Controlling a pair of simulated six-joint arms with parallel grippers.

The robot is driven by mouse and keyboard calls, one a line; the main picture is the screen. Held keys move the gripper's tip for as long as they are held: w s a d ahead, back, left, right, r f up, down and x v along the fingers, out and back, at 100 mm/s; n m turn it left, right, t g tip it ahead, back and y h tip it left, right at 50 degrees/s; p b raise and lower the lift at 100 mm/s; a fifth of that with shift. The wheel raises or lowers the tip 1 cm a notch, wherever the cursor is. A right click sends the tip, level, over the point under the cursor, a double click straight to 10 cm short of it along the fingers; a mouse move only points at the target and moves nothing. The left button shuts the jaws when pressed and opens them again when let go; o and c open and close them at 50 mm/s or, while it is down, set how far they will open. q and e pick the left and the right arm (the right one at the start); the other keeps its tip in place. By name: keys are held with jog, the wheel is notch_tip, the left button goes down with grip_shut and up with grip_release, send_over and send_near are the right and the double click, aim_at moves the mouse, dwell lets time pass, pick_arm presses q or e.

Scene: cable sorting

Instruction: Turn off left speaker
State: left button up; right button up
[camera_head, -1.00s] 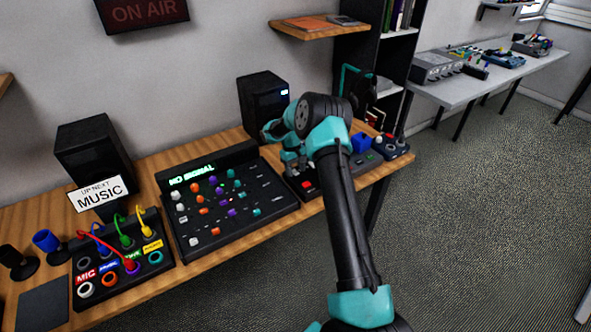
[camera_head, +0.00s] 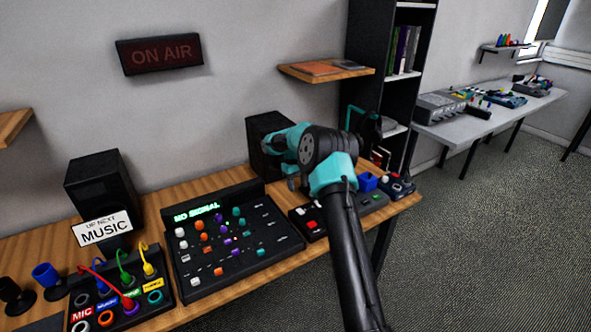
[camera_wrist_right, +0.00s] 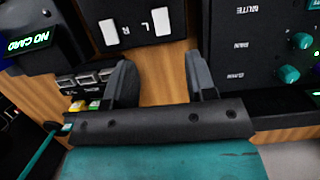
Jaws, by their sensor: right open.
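The left speaker, a black box (camera_head: 98,180), stands at the back left of the desk in the head view, partly behind the MUSIC sign. No light shows on it. The right speaker, another black box (camera_head: 262,128), stands further right, partly hidden by my right gripper (camera_head: 280,148). In the right wrist view, that gripper (camera_wrist_right: 163,82) is open and empty, its fingers apart over the wooden desk. Beyond them is a black panel (camera_wrist_right: 134,38) with two white switches, marked R (camera_wrist_right: 109,32) and L (camera_wrist_right: 161,20). The fingers look apart from the switches. My left gripper is out of view.
A mixer (camera_head: 262,207) reading NO SIGNAL fills the middle of the desk. A cable patch box (camera_head: 125,285) stands left of it, a red-button box (camera_head: 311,225) right. In the right wrist view, a NO CARD display (camera_wrist_right: 28,40) is at the left.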

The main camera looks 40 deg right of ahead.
jog(key=v, duration=0.6)
jog(key=shift+r, duration=0.25)
jog(key=shift+d, duration=0.1)
